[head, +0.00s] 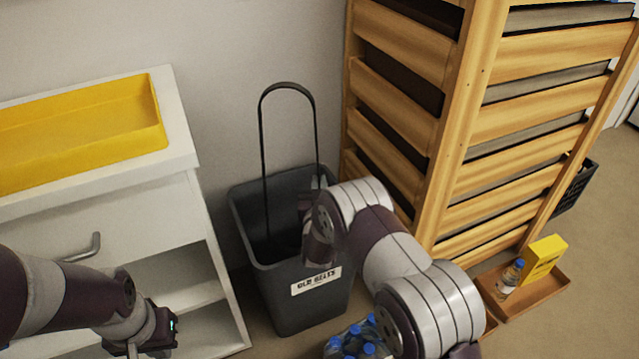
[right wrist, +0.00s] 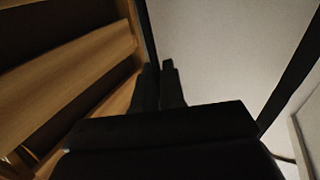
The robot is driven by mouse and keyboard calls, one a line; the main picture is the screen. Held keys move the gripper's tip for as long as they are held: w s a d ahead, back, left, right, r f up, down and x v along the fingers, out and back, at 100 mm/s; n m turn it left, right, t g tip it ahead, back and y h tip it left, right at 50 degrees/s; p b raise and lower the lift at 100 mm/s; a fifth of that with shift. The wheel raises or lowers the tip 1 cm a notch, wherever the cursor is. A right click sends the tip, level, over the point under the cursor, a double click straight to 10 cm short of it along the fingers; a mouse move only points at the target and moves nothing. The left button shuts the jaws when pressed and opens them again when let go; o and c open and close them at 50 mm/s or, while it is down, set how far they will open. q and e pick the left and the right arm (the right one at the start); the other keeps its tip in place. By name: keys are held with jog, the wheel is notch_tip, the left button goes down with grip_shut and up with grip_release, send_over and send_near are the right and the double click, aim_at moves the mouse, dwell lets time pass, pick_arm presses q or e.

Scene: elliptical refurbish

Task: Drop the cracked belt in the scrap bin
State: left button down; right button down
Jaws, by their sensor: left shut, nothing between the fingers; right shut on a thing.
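The cracked belt (head: 263,150) is a thin black loop standing tall in the head view, its lower part inside the dark grey scrap bin (head: 300,312), which has a white label that seems to read "OLD BELTS". My right gripper (head: 318,184) is at the bin's opening, shut on the belt. In the right wrist view its dark fingers (right wrist: 160,88) are close together, with one strand of the belt (right wrist: 148,35) rising from them and another crossing at right. Any cracks are too small to tell. My left gripper (head: 142,347) is shut and empty at lower left.
A white cabinet (head: 150,200) with a yellow tray (head: 85,130) stands left of the bin. A slatted wooden rack (head: 465,130) stands close on the right. Blue-capped bottles (head: 355,342) and a wooden tray (head: 535,298) with a yellow box are on the floor.

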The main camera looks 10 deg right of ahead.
jog(key=shift+f, duration=0.2)
jog(key=c, duration=1.1)
grip_release()
jog(key=shift+c, duration=0.2)
jog(key=shift+s+f, duration=0.1)
jog(key=shift+f, duration=0.1)
